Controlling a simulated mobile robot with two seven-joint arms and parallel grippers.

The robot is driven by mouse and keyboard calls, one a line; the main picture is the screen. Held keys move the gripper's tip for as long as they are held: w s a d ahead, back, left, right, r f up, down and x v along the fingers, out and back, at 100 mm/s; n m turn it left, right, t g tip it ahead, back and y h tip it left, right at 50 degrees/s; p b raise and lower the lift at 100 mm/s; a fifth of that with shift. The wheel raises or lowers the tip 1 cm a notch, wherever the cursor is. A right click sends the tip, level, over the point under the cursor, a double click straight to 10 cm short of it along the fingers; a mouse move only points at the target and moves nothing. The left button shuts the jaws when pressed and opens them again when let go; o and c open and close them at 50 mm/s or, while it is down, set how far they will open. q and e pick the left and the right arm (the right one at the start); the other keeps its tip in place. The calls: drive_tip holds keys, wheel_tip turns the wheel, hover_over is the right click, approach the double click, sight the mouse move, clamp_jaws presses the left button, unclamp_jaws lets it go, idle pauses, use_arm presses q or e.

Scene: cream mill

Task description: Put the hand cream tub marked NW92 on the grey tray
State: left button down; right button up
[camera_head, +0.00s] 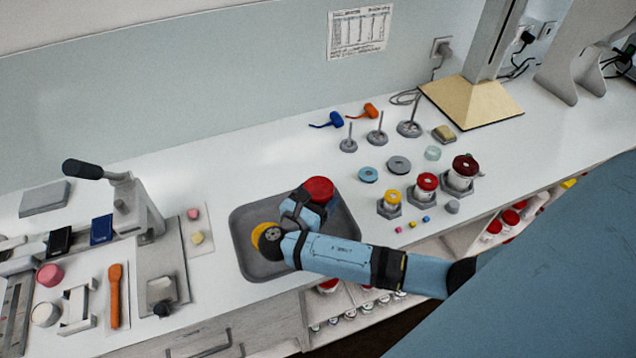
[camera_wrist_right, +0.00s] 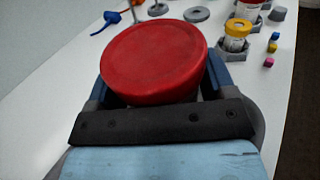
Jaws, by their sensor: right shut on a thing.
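My right gripper (camera_head: 308,200) is shut on a round tub with a red lid (camera_head: 319,188). The red lid fills the middle of the right wrist view (camera_wrist_right: 155,60), with a blue finger on each side. No NW92 mark can be read on it. In the head view the tub is over or at the back right part of the grey tray (camera_head: 262,268); I cannot tell whether it touches the tray. A yellow round thing (camera_head: 258,234) shows at the tray's left part, partly hidden by my right wrist. My left gripper is not in view.
Right of the tray, jars with yellow (camera_head: 392,195), red (camera_head: 427,181) and dark red (camera_head: 465,166) lids stand in grey holders. Small coloured cubes (camera_head: 412,222) lie in front. A lever press (camera_head: 125,200) stands left. The counter behind the tray is mostly clear.

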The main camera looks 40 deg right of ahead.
drive_tip(key=shift+f, duration=2.65)
drive_tip(key=shift+f, duration=0.15)
drive_tip(key=o, duration=1)
drive_tip(key=shift+r, duration=0.2)
drive_tip(key=b+v, duration=0.2)
drive_tip(key=v, duration=0.8)
drive_tip(key=shift+s+a+f, duration=0.1)
drive_tip(key=shift+a, duration=0.2)
drive_tip(key=shift+s+a+b, duration=0.3)
drive_tip(key=shift+a, duration=0.35)
